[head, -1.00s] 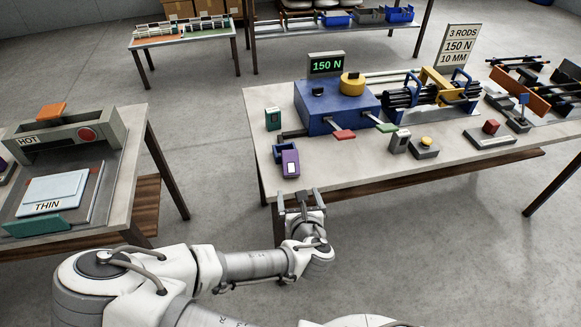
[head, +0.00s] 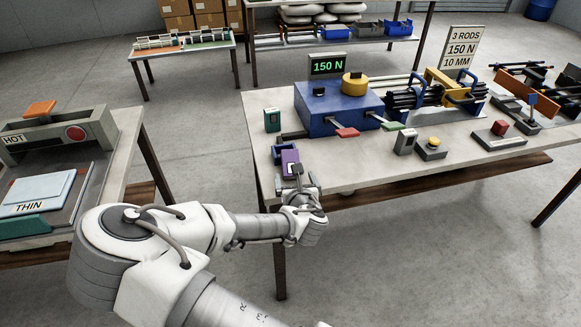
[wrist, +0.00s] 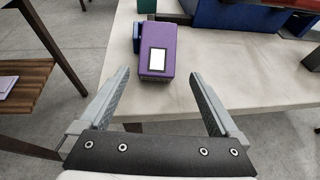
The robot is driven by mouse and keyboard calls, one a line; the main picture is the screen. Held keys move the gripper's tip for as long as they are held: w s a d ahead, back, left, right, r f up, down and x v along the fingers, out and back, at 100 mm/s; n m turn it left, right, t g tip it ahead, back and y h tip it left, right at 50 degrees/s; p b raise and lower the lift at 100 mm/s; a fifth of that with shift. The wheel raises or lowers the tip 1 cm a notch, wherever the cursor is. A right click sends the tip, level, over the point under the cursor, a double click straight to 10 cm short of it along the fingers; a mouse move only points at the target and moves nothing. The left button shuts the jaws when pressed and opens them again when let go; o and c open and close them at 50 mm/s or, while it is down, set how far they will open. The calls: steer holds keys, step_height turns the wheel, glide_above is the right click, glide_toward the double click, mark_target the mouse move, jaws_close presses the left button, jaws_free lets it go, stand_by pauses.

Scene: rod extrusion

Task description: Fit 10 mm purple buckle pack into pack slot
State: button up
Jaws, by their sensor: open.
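The purple buckle pack (head: 290,162) stands at the near left corner of the large table, with a white label facing up. It also shows in the wrist view (wrist: 158,67), just beyond the fingertips. My gripper (wrist: 159,76) is open and empty, with the pack centred ahead of its two fingers and no clear contact. In the head view my gripper (head: 298,172) is at the table's front edge, close to the pack. A dark flat part (head: 293,135) sticks out left from the blue tension machine (head: 338,108). I cannot tell for certain which part is the pack slot.
A teal pack (head: 271,120) stands behind the purple one. A blue piece (head: 277,150) is close beside the purple pack's left side. A grey box (head: 404,142) and a yellow button (head: 433,142) stand right. The front table strip (head: 350,172) is clear.

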steer(key=shift+a+r+b+x, duration=0.1)
steer(key=shift+b+x, duration=0.05)
steer(key=shift+x, duration=1)
steer(key=shift+a+r+b+x, duration=0.1)
steer(key=shift+r+x, duration=0.05)
steer(key=shift+x, duration=1)
steer(key=shift+a+r+b+x, duration=0.1)
steer(key=shift+b+x, duration=0.05)
steer(key=shift+x, duration=1)
steer(key=shift+w, duration=0.1)
jaws_close()
